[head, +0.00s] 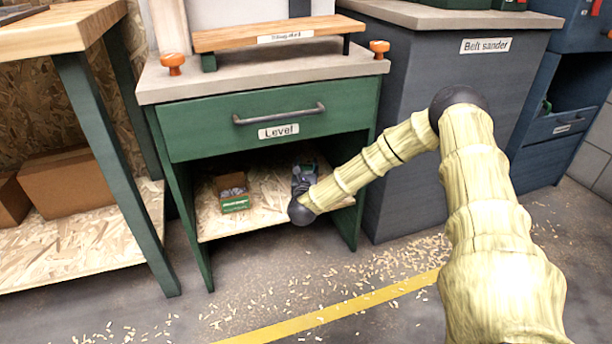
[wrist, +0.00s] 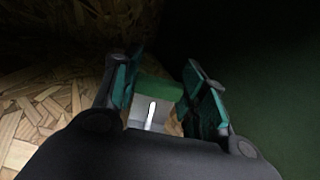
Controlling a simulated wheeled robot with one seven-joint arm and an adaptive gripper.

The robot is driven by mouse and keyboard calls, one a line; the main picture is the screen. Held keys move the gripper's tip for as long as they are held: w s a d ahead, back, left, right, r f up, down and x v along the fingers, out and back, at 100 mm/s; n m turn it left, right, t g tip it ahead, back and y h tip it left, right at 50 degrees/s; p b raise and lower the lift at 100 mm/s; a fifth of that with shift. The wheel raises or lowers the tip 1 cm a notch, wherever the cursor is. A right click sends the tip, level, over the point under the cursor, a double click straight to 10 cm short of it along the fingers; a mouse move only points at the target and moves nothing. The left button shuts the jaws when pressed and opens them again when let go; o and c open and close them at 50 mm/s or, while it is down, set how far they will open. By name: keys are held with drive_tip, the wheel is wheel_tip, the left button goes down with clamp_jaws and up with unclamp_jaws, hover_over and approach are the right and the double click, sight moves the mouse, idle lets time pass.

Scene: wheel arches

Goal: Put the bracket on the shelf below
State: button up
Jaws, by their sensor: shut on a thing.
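My gripper (head: 305,172) is inside the open bay under the green drawer marked "Level", at the right part of the chipboard shelf (head: 262,208). In the wrist view my gripper (wrist: 160,88) has its teal-padded fingers shut on a small piece, which I take to be the bracket (wrist: 151,112). It shows a grey face with a bright white slot and a green part behind. In the head view the bracket cannot be made out. Whether it touches the shelf cannot be told.
A small green box (head: 233,192) with grey contents stands on the shelf left of my gripper. The drawer (head: 250,120) is closed above, and the cabinet's right side panel (head: 362,190) is close by. Bare shelf shows between box and gripper.

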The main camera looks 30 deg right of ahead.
drive_tip(key=shift+f+b, duration=0.35)
drive_tip(key=shift+f, duration=0.7)
drive_tip(key=shift+f, duration=0.15)
drive_tip(key=o, duration=1.1)
drive_tip(key=shift+r, duration=0.3)
drive_tip(key=p+v, duration=0.4)
drive_tip(key=v, duration=0.8)
drive_tip(key=shift+f+p, duration=0.15)
drive_tip(key=shift+p, duration=0.15)
